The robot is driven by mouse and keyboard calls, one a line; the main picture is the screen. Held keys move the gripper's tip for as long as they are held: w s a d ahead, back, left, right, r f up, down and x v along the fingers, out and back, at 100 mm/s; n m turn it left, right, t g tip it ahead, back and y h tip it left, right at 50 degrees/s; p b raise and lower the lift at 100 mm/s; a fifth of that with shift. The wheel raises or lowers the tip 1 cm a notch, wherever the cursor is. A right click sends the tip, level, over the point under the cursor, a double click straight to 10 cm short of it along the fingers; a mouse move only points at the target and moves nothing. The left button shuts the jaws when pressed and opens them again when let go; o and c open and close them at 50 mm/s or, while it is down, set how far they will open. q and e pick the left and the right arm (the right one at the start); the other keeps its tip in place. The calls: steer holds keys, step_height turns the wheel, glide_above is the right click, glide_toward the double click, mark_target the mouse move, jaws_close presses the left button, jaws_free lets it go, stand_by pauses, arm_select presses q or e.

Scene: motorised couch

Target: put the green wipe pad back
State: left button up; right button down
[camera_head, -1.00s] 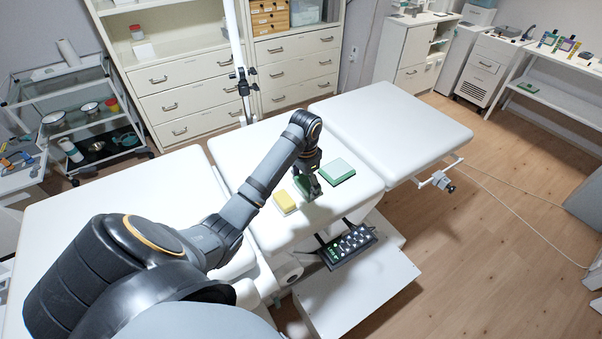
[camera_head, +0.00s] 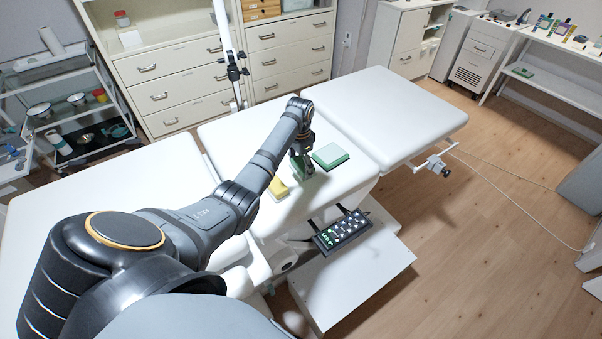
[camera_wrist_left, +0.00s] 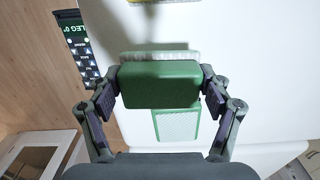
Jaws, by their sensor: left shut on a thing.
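The green wipe pad (camera_wrist_left: 160,84) is gripped between the two fingers of my left gripper (camera_head: 303,172), and its broad green face shows in the left wrist view. A pale strip runs along the pad's upper edge there. In the head view the gripper points down at the white couch top, between a yellow pad (camera_head: 279,188) on its left and a pale green block with a darker green edge (camera_head: 330,155) on its right. That block shows partly behind the held pad in the left wrist view (camera_wrist_left: 176,125). I cannot tell whether the held pad touches the couch. My right gripper is out of view.
The white couch (camera_head: 385,110) spreads around the pads, with free room on its right section. A black button panel (camera_head: 341,229) sits at its near edge. Drawer cabinets (camera_head: 180,90) and a glass-shelved trolley (camera_head: 70,110) stand behind.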

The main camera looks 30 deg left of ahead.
mark_target(301, 172)
arm_select(q)
steer(key=shift+w+a+f, duration=0.2)
steer(key=shift+w+f, duration=0.45)
steer(key=shift+f, duration=0.2)
step_height(301, 172, down, 3)
steer(key=shift+f, duration=0.1)
steer(key=shift+b, duration=0.3)
steer(key=shift+f, duration=0.1)
steer(key=o, duration=1.1)
